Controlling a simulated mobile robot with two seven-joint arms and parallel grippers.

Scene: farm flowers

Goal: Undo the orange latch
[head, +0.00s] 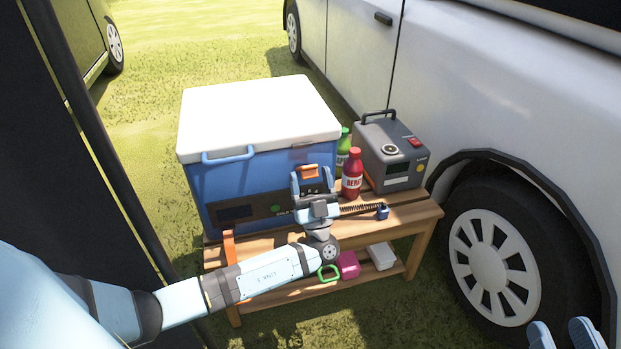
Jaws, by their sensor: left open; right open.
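A blue cooler box (262,183) with a shut white lid (258,110) stands on a wooden bench. The orange latch (309,171) sits on its front, below the lid's edge at the right. My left gripper (312,182) is open in front of the latch, one finger on each side of it in the picture. I cannot tell whether the fingers touch the latch. The gripper and its wrist hide part of the cooler front below the latch. My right gripper (567,335) is open and empty at the bottom right corner, far from the cooler.
A red bottle (352,178), a green bottle (343,148) and a grey power unit (391,150) stand right of the cooler on the bench (405,217). A pink item (348,264) and a white box (381,256) are on the lower shelf. A white vehicle (460,90) stands close on the right.

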